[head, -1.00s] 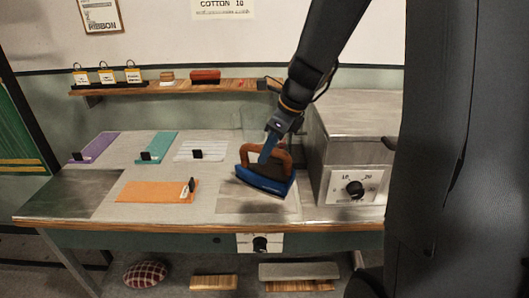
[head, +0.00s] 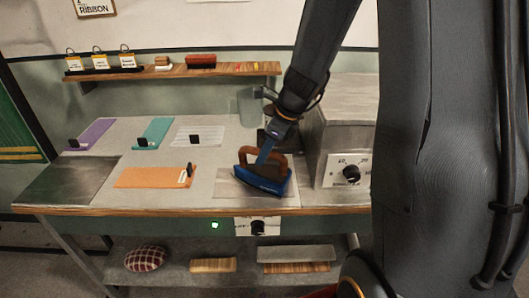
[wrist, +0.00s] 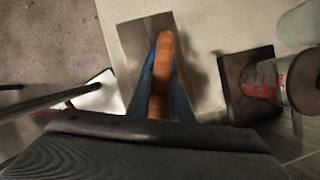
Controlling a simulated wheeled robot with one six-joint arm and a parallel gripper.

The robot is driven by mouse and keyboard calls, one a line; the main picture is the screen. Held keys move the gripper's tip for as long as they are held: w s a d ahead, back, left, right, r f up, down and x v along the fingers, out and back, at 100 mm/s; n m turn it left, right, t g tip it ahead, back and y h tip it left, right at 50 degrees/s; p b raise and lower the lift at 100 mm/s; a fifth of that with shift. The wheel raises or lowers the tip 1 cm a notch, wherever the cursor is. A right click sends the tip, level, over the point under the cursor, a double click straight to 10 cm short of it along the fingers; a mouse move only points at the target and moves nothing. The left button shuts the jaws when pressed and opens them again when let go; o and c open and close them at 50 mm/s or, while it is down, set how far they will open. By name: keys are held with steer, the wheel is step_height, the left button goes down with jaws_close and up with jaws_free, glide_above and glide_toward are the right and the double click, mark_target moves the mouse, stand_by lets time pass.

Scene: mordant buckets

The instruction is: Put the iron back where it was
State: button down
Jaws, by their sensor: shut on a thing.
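The iron (head: 262,184) has a blue body and a brown curved handle. My gripper (head: 264,154) is shut on its handle from above. The iron is level, at or just above a thin grey metal plate (head: 226,188) at the table's front right; I cannot tell whether it touches. In the wrist view the brown handle (wrist: 160,75) runs up the middle, with blue body on both sides. The plate (wrist: 133,38) shows around it there. My fingertips are hidden in the wrist view.
A grey metal box with a dial (head: 351,173) stands close right of the iron. A dark square stand (wrist: 236,70) and a clear vessel (head: 250,104) are behind it. An orange strip (head: 145,178) lies left, with other strips behind. A green light (head: 215,225) glows on the table front.

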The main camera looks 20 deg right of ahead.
steer(key=c, duration=1.6)
jaws_free()
steer(key=shift+f, duration=0.1)
steer(key=shift+d+r, duration=0.1)
steer(key=shift+r, duration=0.35)
steer(key=b+v, duration=0.1)
steer(key=v, duration=1)
steer(key=s+a+f+n+h, duration=0.1)
steer(key=s+a+f+n, duration=0.1)
steer(key=n, duration=0.6)
steer(key=s+a+f+n+g+h, duration=0.1)
steer(key=s+f+n, duration=0.4)
steer(key=n, duration=0.4)
steer(key=s+a+f+n+h, duration=0.1)
steer(key=s+f+n, duration=0.3)
steer(key=n, duration=0.5)
steer(key=shift+s+a+h, duration=0.3)
steer(key=shift+s+a, duration=0.55)
steer(key=shift+s, duration=0.05)
